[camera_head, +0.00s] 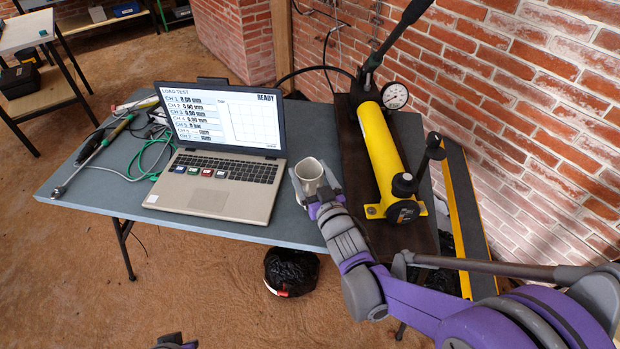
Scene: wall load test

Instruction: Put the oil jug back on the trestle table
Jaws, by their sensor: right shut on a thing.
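The oil jug (308,173), a small pale grey vessel with an open top, is at the right of the laptop. My right gripper (318,192) is shut on it, and the fingers hide part of its lower side. The jug shows against the grey-blue top of the trestle table (262,228), near the front edge. I cannot tell whether its base touches the top. A small part of my left arm (175,342) shows at the bottom edge; its fingers cannot be made out.
An open laptop (215,190) stands mid-table, with small coloured blocks on it. Cables and tools (125,140) lie to its left. A yellow hand pump (388,155) with a gauge (395,95) stands at the right. A black bag (290,271) is below the front edge. A brick wall closes the right side.

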